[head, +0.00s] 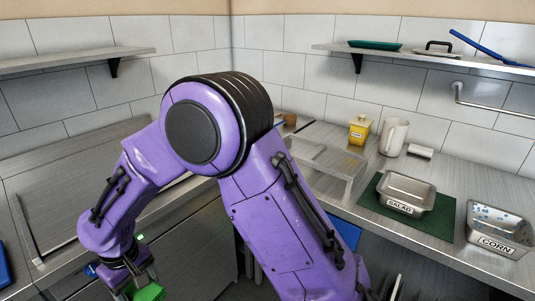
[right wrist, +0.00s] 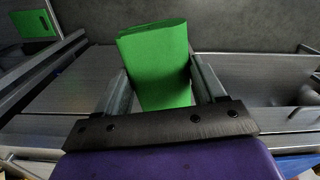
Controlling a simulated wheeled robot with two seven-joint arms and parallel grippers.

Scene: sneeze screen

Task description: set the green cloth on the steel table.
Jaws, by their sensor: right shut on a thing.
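The green cloth (head: 149,292) is folded into a thick block, held in my right gripper (head: 133,277) at the bottom left of the head view. In the right wrist view, the cloth (right wrist: 155,65) stands up between the two fingers of my right gripper (right wrist: 162,88), which is shut on it. A steel counter (head: 75,165) runs along the left wall, and steel surfaces (right wrist: 60,100) show behind the gripper in the wrist view. I cannot tell how high the cloth is above them. My left gripper is out of view.
On the right counter are a clear screen (head: 325,165), a yellow container (head: 359,130), a white pitcher (head: 394,137), a SALAD pan (head: 407,190) on a dark green mat (head: 440,220), and a CORN pan (head: 497,229). Wall shelves (head: 75,62) hang above.

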